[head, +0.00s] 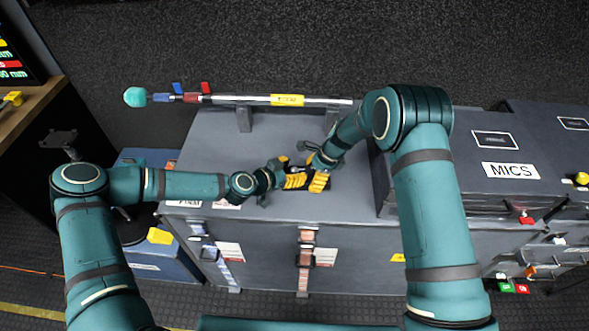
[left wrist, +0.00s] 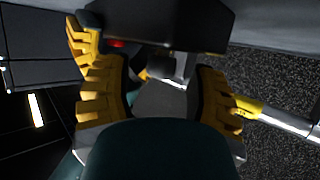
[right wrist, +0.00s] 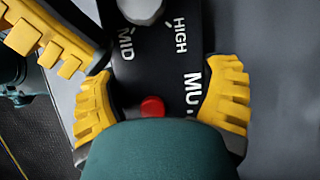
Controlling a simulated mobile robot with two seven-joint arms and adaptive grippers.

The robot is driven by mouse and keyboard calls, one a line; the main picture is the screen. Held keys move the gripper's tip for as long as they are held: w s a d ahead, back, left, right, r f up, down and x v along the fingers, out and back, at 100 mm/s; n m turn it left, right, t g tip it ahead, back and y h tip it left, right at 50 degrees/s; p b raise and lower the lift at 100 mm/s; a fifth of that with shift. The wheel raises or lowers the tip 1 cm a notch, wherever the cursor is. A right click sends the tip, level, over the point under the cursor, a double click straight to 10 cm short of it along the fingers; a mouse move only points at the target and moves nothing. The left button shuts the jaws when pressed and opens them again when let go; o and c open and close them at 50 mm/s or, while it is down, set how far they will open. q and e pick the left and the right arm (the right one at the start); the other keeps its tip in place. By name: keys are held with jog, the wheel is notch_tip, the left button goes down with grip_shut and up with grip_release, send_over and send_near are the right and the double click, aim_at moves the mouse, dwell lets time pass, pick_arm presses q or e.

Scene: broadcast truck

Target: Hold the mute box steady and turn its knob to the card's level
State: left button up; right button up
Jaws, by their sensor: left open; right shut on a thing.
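The black mute box (right wrist: 140,75) shows in the right wrist view with the words MID and HIGH, part of the word MUTE and a red button (right wrist: 152,107). Its pale grey knob (right wrist: 140,8) is cut by the top edge, so its setting cannot be read. My right gripper (right wrist: 165,100) is shut on the box, one finger on each side. My left gripper (left wrist: 157,95) is open, close to the dark box at the top of its view. In the head view the box (head: 297,169) is mostly hidden by both grippers. I cannot make out the level card.
The grey case (head: 215,155) lies under both grippers. A microphone pole (head: 325,101) rests on stands along its back edge. A raised case marked MICS (head: 470,175) stands right. A desk (head: 45,125) with a screen stands left. The case top left of the grippers is mostly clear.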

pick_arm(q)
jog(key=shift+w+d+f, duration=0.2)
jog(key=shift+w+d, duration=0.15)
grip_shut()
jog(key=shift+n+y, duration=0.3)
